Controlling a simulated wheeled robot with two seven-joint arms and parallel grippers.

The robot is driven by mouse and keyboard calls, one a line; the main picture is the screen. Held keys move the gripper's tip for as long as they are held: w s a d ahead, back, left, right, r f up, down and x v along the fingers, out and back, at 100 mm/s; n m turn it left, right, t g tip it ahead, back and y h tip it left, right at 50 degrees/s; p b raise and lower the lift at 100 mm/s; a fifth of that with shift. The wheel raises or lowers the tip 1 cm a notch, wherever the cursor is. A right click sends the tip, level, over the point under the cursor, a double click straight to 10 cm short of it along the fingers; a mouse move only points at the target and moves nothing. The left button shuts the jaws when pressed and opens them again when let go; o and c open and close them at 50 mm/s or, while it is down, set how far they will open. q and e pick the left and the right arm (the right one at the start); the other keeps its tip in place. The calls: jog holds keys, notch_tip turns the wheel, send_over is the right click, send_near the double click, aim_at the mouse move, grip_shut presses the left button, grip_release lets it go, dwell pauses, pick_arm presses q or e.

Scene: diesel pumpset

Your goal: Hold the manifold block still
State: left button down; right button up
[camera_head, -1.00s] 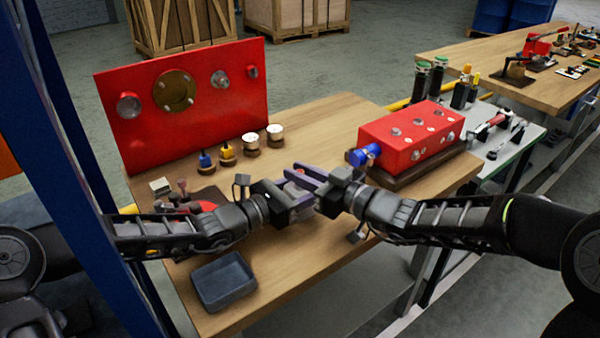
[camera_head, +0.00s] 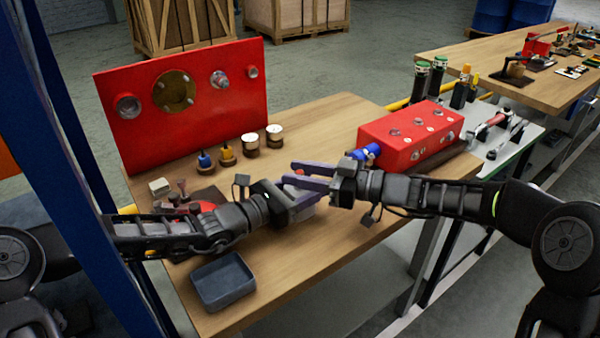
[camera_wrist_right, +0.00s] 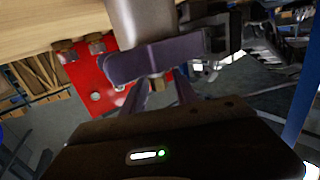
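The red block (camera_head: 408,139) with round ports, which looks like the manifold block, sits on a dark base at the table's right side. A blue fitting (camera_head: 371,151) sticks out of its left end. My right gripper (camera_head: 288,174) is left of the block, pointing left, its two purple fingers apart with nothing visible between them. My left gripper (camera_head: 312,200) is close by, pointing right, partly overlapped. A pale grey piece (camera_head: 303,211) shows at its fingers; it is unclear whether it is gripped. In the right wrist view a grey block (camera_wrist_right: 145,22) is beside a purple finger. Neither gripper visibly touches the red block.
A red upright panel (camera_head: 190,95) stands at the back left. Several small fittings and pots (camera_head: 228,155) stand before it. An empty dark tray (camera_head: 223,282) lies at the front left. A side table (camera_head: 520,140) with tools is at right.

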jog(key=shift+t, duration=0.3)
jog(key=m+t+h, duration=0.2)
jog(key=t, duration=0.1)
jog(key=m+t+h, duration=0.2)
jog(key=m, duration=0.1)
jog(key=shift+s+a+t, duration=0.15)
jog(key=shift+t, duration=0.25)
jog(key=shift+m+t+h, duration=0.5)
jog(key=shift+h, duration=0.1)
jog(key=shift+w+d, duration=0.2)
grip_shut()
dwell(0.7)
